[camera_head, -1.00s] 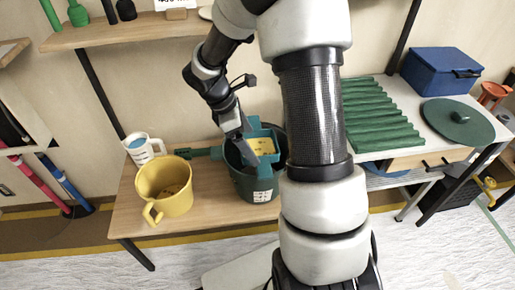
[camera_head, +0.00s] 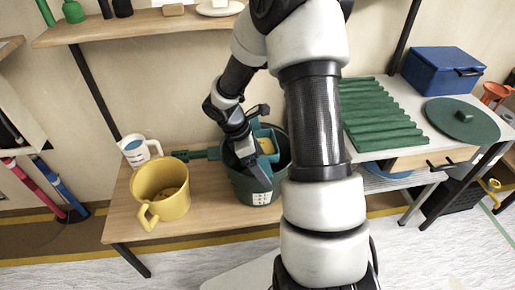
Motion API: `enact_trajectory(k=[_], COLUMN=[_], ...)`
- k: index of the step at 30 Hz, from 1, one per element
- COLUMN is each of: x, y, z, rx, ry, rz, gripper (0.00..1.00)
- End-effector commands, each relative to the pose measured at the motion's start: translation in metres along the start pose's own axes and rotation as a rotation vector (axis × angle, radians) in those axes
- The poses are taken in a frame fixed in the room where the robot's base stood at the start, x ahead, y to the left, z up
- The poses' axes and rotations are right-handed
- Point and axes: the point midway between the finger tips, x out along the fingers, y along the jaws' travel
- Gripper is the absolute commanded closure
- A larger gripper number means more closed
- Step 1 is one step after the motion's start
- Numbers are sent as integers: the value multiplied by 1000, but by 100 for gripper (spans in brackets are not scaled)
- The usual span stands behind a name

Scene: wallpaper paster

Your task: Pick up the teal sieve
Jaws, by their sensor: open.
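The teal sieve (camera_head: 262,133) lies across the mouth of a dark green bucket (camera_head: 256,190) on the low wooden bench. Its handle (camera_head: 205,154) sticks out to the left past the bucket rim, and a yellow patch shows within its frame. My gripper (camera_head: 250,162) points down over the left part of the bucket, at the sieve, and hides part of it. The gripper is open. The fingertips are small and dark, and I cannot tell whether they touch the sieve.
A yellow jug (camera_head: 160,190) and a white measuring cup (camera_head: 137,150) stand left of the bucket on the bench (camera_head: 210,213). My arm hides the bench's right end. On the right, a table holds a green corrugated sheet (camera_head: 375,115), a green round lid (camera_head: 460,120) and a blue box (camera_head: 443,72).

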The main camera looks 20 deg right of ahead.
Motion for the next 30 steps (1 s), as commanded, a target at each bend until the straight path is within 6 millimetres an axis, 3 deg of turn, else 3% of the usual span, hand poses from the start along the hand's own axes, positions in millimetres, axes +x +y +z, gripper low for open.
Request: enact_trajectory(k=[2,12,20,30], x=[-1,-1,-6,-64], y=[0,0,1,1], z=[0,0,2,27], rx=[0,0,1,4], ry=[0,-1,-1,-1], rz=[0,0,1,3], gripper=[8,62,62,62])
